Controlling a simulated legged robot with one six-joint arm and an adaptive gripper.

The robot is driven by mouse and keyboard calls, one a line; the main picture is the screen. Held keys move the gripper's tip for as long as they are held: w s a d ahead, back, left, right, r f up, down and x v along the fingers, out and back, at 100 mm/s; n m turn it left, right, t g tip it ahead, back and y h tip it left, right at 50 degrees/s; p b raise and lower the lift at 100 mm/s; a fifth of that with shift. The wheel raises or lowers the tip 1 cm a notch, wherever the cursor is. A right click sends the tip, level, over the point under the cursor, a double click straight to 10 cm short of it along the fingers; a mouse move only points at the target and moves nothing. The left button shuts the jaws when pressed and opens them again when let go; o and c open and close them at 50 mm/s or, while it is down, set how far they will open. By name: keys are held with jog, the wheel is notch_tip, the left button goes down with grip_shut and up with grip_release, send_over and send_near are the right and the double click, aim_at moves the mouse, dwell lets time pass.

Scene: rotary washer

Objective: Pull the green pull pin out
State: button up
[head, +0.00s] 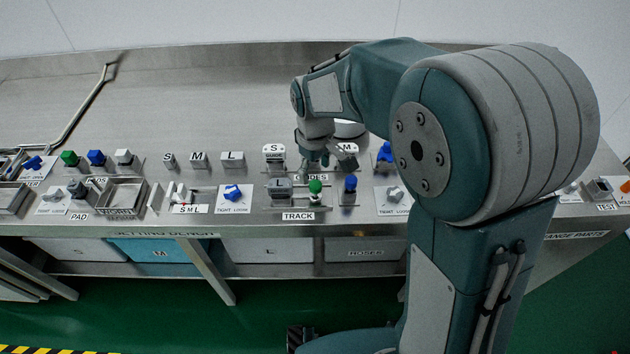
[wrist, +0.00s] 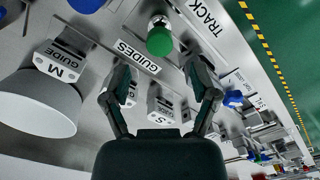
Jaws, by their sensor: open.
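Guide blocks marked S (head: 274,152) and M (head: 346,156) stand behind. The bench surface (head: 190,105) at back left is clear.

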aim_at(315, 184)
notch_tip(315, 184, down, 5)
jog(key=shift+f, duration=0.15)
grip_shut()
